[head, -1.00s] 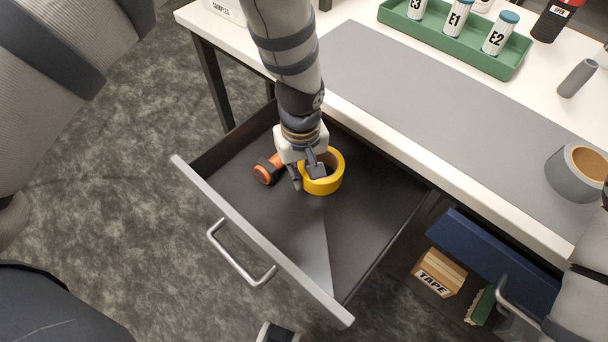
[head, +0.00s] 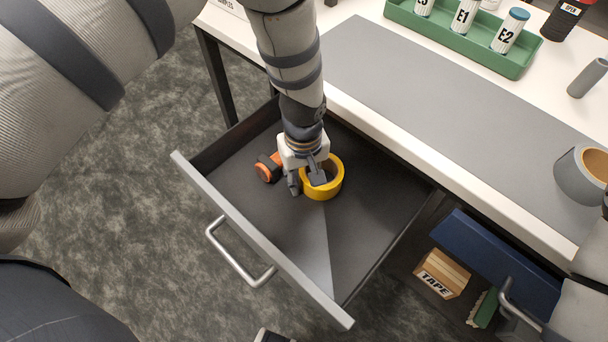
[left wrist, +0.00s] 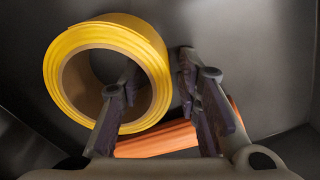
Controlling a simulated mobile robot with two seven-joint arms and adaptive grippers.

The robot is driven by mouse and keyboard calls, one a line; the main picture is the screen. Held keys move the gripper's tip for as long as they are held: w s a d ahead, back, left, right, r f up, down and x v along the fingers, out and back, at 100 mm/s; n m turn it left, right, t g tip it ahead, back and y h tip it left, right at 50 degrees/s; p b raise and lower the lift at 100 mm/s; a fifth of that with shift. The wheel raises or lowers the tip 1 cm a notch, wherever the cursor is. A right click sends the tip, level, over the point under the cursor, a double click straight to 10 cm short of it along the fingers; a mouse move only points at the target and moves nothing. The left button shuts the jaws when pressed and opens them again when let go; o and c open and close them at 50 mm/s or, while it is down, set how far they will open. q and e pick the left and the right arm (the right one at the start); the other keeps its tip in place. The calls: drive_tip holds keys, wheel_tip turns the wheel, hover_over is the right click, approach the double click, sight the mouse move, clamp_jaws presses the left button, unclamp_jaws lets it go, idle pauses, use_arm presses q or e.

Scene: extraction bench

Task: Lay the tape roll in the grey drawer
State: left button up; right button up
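The yellow tape roll (head: 337,187) lies flat on the floor of the open grey drawer (head: 255,240). My left gripper (head: 306,183) reaches down into the drawer at the roll. Its two fingers stand apart, one inside the ring and one outside. In the left wrist view, the roll (left wrist: 75,95) has its wall between the fingers (left wrist: 158,75), with small gaps visible on both sides. Part of the roll is hidden behind the gripper in the head view. My right gripper is not in view.
An orange and black tool (head: 266,168) lies beside the roll. An open blue drawer (head: 490,262) is at lower right, near a box marked TAPE (head: 440,275). The bench holds a grey roll (head: 580,178) and a green rack (head: 470,45). The drawer's front half is clear.

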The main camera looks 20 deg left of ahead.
use_arm(q)
wheel_tip(320, 180, up, 12)
drive_tip(key=p, duration=0.2)
drive_tip(key=shift+r, duration=0.15)
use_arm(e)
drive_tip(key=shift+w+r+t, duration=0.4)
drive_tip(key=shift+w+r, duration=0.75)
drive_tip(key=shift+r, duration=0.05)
use_arm(q)
drive_tip(key=shift+s, duration=0.1)
